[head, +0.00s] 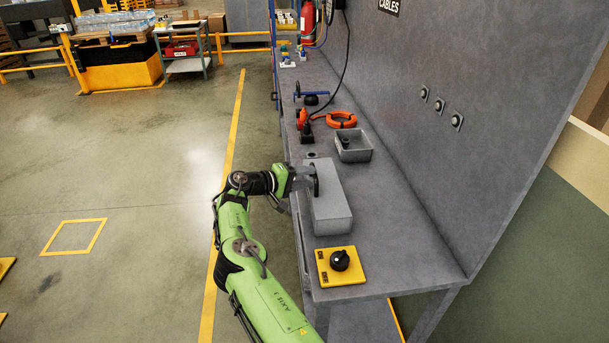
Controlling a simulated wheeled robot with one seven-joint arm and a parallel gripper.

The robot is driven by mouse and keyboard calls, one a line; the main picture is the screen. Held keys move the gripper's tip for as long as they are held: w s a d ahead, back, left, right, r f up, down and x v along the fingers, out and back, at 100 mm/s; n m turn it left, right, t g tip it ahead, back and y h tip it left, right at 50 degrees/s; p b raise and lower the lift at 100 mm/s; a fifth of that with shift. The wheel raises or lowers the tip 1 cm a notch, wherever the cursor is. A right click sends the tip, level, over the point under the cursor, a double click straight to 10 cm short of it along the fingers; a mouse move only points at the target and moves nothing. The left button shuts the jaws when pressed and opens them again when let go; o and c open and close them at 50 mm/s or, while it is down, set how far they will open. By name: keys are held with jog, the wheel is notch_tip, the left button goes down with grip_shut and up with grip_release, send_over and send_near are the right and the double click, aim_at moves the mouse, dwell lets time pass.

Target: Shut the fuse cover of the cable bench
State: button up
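The cable bench (410,235) is a long grey bench with a tall grey back panel marked "CABLES". A grey box (332,212), which looks like the fuse box, stands near its front end. Its top looks flat and closed over, but I cannot tell whether the cover lies fully down. My gripper (315,181) is at the far end of this box, at the height of its top. It looks to touch or nearly touch the box there. The fingers are small and dark, and I cannot tell whether they are open or shut.
A yellow plate with a black knob (340,260) sits at the bench's near end. Behind the grey box are an open grey tray (353,147), an orange cable coil (341,119) and an orange-black tool (304,125). The floor left of the bench is clear.

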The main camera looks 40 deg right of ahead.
jog(key=shift+r, duration=0.15)
jog(key=v, duration=1.5)
jog(key=shift+a, duration=0.3)
jog(key=shift+r, duration=0.1)
